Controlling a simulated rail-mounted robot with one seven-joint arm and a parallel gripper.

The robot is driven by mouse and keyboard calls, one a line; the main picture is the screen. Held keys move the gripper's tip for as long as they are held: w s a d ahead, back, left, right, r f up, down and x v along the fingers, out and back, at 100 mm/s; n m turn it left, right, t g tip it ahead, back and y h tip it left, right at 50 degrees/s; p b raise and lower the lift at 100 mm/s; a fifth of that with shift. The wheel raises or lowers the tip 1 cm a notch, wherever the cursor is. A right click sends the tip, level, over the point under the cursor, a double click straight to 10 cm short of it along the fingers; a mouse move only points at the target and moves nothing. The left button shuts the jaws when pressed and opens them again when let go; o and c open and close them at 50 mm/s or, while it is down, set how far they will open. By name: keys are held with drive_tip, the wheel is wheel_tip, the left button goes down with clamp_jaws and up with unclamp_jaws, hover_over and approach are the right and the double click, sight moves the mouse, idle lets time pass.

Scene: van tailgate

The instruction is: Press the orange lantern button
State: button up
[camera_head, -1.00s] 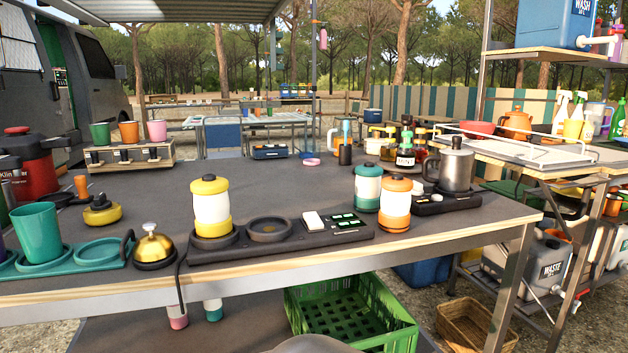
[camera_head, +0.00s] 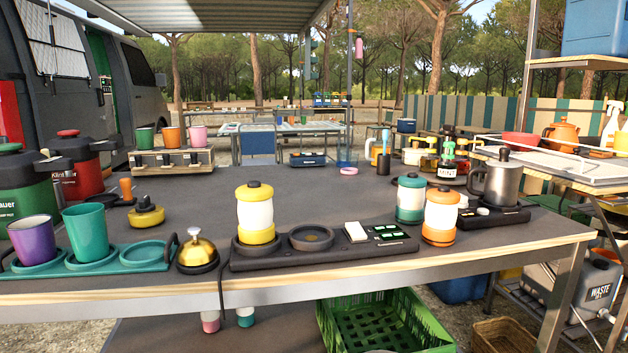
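The orange lantern (camera_head: 440,217) has a white middle, an orange top and base and a dark cap button (camera_head: 443,187) on top. It stands upright at the right part of the near table, beside the black charging base. A green lantern (camera_head: 410,199) stands just behind it to the left. A yellow lantern (camera_head: 256,213) sits in the left cup of the charging base (camera_head: 322,250); the other cup is empty. My gripper does not show in the head view.
A brass bell (camera_head: 197,250) and a green cup tray (camera_head: 146,255) with cups stand at the left. A metal pot (camera_head: 497,185) stands on a dark base right of the orange lantern. Bottles (camera_head: 447,158) stand behind. The table's middle is clear.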

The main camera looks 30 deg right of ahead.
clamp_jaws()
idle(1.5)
